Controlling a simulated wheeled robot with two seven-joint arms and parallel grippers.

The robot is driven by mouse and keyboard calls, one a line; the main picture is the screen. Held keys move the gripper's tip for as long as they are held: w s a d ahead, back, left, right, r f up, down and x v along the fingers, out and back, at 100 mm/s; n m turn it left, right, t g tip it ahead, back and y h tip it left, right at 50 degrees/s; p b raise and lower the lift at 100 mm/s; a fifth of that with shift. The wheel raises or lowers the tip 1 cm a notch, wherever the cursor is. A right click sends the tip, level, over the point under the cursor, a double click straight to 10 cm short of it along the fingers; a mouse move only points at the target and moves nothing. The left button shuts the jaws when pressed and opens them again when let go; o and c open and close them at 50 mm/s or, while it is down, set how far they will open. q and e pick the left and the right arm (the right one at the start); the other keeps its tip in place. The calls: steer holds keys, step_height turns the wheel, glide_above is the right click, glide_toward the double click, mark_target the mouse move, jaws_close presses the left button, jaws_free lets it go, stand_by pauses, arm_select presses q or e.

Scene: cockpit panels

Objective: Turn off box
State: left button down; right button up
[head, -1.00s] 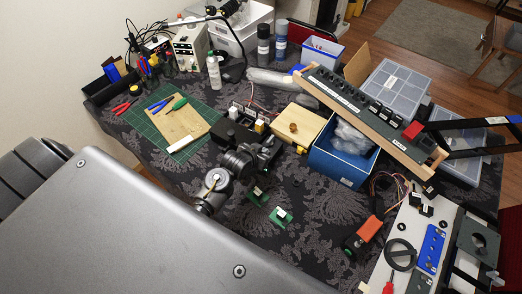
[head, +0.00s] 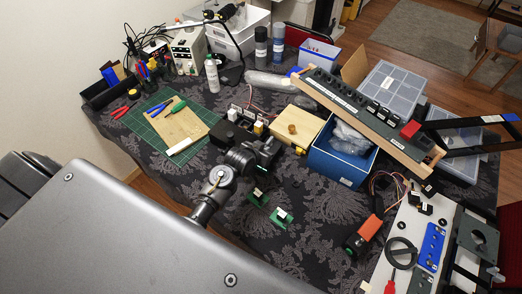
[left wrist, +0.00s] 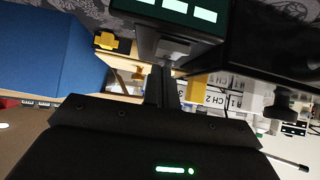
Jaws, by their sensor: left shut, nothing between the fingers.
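My left gripper (head: 272,146) reaches in from the left, low over the table, between the black box with switches (head: 232,132) and the wooden box (head: 297,124) with a brown knob on top. In the left wrist view its fingers (left wrist: 163,88) are shut together and empty. Beyond them, white labels (left wrist: 222,92) reading "CH 2" and a yellow part (left wrist: 197,88) show close by. I cannot tell whether the fingertips touch anything. Which box the task means is not clear from the pictures. My right gripper is not in view.
A blue bin (head: 339,165) with plastic bags stands right of the wooden box. A long switch panel (head: 350,100) leans behind it. A green cutting mat (head: 150,140) with tools lies left. Small green boards (head: 281,216) lie in front on the patterned cloth.

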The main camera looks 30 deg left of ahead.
arm_select(q)
steer(key=shift+r, duration=0.2)
steer(key=r+p, duration=0.2)
steer(key=p, duration=0.1)
steer(key=r+p, duration=0.1)
steer(key=shift+w+d+r, duration=0.1)
steer(key=shift+w+r, duration=0.2)
steer(key=shift+r, duration=0.05)
steer(key=shift+r+p, duration=0.35)
steer(key=shift+p, duration=0.05)
steer(key=w+r+b+v, duration=0.1)
steer(key=b+v, duration=0.1)
steer(key=v, duration=0.7)
steer(key=shift+r, duration=0.25)
